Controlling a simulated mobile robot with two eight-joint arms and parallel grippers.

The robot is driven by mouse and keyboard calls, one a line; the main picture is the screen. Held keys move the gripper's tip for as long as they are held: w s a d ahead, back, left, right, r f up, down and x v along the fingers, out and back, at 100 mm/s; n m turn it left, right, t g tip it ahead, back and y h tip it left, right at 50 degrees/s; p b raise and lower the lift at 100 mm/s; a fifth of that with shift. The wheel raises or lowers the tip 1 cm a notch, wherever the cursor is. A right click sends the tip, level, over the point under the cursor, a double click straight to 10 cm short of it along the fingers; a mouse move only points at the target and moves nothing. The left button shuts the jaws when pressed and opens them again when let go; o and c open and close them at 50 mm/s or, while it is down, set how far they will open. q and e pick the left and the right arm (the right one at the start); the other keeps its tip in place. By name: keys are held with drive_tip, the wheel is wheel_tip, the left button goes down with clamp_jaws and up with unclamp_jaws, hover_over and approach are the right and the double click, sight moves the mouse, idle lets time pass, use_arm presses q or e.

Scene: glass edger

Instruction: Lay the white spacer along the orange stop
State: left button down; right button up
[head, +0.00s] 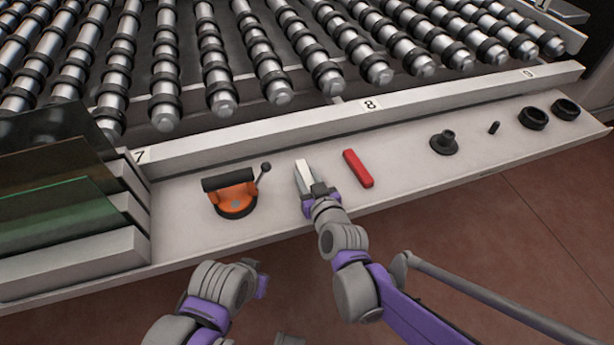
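The white spacer (304,169) is a short pale bar at the middle of the grey bench ledge. My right gripper (312,185) is at its near end, reaching in from below. The fingers and the spacer overlap closely, so I cannot tell whether they are closed on it or whether it touches the ledge. An orange-bodied piece (236,198) with a black bar and a small lever stands to the left. A red bar (357,168) lies to the right, apart from the spacer. I cannot tell which of these two is the stop. My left gripper's fingers do not show.
Glass sheets (60,213) lean in a stepped rack on the left. A raised rail (300,130) runs behind the ledge, with rollers beyond. A black knob (444,143), a small peg (494,128) and black rings (533,118) stand at right.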

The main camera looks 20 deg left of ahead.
drive_tip(key=shift+o, duration=1.4)
drive_tip(key=shift+s+r, duration=0.1)
drive_tip(key=shift+r, duration=0.2)
drive_tip(key=p+v, duration=0.1)
drive_tip(key=v, duration=1)
drive_tip(key=shift+s+d+r+p, duration=0.1)
drive_tip(key=shift+s+d+p, duration=0.15)
drive_tip(key=shift+s+p, duration=0.05)
drive_tip(key=s+d+f+m+g+h, duration=0.3)
drive_tip(key=s+d, duration=0.4)
drive_tip(key=d, duration=0.5)
drive_tip(key=s+d+f+m+g+h, duration=0.3)
drive_tip(key=s+d+f+g+h, duration=0.1)
drive_tip(key=d, duration=0.9)
drive_tip(key=s+f+h, duration=0.1)
drive_tip(key=s+f, duration=0.1)
drive_tip(key=s, duration=0.1)
drive_tip(key=shift+s+f+m, duration=0.15)
drive_tip(key=shift+s+m, duration=0.05)
drive_tip(key=shift+m, duration=0.2)
